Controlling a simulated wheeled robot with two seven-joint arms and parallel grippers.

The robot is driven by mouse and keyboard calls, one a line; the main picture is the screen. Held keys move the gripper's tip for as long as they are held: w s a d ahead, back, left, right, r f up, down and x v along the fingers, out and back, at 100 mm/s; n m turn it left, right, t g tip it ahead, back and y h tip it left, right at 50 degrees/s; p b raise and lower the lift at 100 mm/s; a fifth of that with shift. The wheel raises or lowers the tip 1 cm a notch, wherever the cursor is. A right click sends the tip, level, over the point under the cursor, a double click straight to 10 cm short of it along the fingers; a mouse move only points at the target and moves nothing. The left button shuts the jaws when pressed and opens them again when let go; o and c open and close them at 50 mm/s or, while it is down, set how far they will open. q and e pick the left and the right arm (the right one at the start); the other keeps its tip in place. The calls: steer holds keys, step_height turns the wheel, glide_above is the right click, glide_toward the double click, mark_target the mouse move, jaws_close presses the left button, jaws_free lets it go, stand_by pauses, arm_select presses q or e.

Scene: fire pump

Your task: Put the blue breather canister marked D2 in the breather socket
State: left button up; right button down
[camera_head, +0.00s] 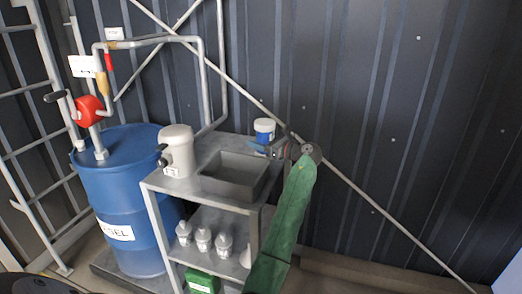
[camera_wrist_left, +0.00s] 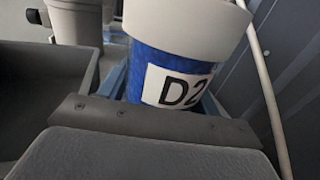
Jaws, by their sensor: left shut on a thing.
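The blue canister (camera_head: 264,136) with a white top is at the right back end of the shelf unit's top. In the left wrist view the canister (camera_wrist_left: 145,68) shows a white label reading D2 and leans a little. My left gripper (camera_head: 272,147) is shut on its lower part; the grey finger in front hides its base. I cannot tell whether its base touches the shelf. I cannot identify the breather socket for certain in either view. My right gripper is not in view.
A grey tray (camera_head: 208,184) and a whitish cylinder (camera_head: 176,143) stand on the top shelf (camera_head: 158,183). Several small white bottles (camera_head: 203,237) and a green box (camera_head: 202,281) are below. A blue drum (camera_head: 112,190) with a red pump (camera_head: 90,110) stands left. A diagonal pipe (camera_head: 375,207) crosses the wall.

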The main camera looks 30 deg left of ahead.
arm_select(q)
steer(key=shift+f+p, duration=0.3)
steer(key=shift+f, duration=1.7)
steer(key=o, duration=0.9)
steer(key=shift+f, duration=0.1)
